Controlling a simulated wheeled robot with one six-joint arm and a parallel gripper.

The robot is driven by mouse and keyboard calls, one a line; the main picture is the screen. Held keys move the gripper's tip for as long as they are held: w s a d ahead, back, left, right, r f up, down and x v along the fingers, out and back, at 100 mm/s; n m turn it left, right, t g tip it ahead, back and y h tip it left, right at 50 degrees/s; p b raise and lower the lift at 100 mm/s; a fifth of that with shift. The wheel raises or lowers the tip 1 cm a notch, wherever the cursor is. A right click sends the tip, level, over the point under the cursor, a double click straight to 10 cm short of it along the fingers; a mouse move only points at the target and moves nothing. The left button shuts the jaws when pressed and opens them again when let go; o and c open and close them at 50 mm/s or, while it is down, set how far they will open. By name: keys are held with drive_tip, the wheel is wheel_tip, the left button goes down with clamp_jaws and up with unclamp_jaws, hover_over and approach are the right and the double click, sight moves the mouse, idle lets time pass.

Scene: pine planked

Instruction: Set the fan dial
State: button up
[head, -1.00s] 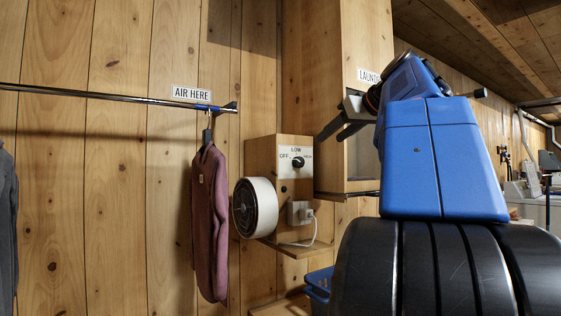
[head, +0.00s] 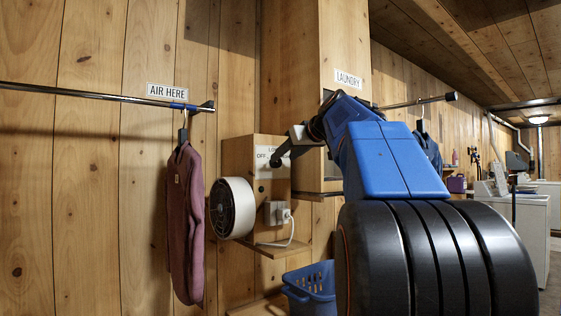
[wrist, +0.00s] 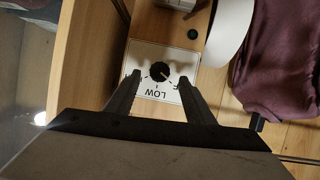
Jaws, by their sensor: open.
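The fan dial (wrist: 159,71) is a round black knob on a white plate (wrist: 150,55) with OFF, LOW and HIGH marks, upside down in the wrist view. Its pointer is too small to read surely. My gripper (wrist: 159,78) is open, with one finger on each side of the dial in that picture; I cannot tell whether the fingers reach around it or touch it. In the head view my gripper (head: 279,156) is in front of the wooden control box (head: 239,157) and hides the dial. The white round fan (head: 232,208) is fixed to the box's left side.
A maroon garment (head: 185,220) hangs left of the fan from a rail (head: 80,93). A socket with a plug (head: 277,213) sits below the dial. A blue basket (head: 311,287) stands underneath. A wooden cabinet (head: 345,50) rises close on the right.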

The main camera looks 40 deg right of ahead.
sight(278, 161)
drive_tip(key=shift+x, duration=2.05)
drive_tip(key=c, duration=1.1)
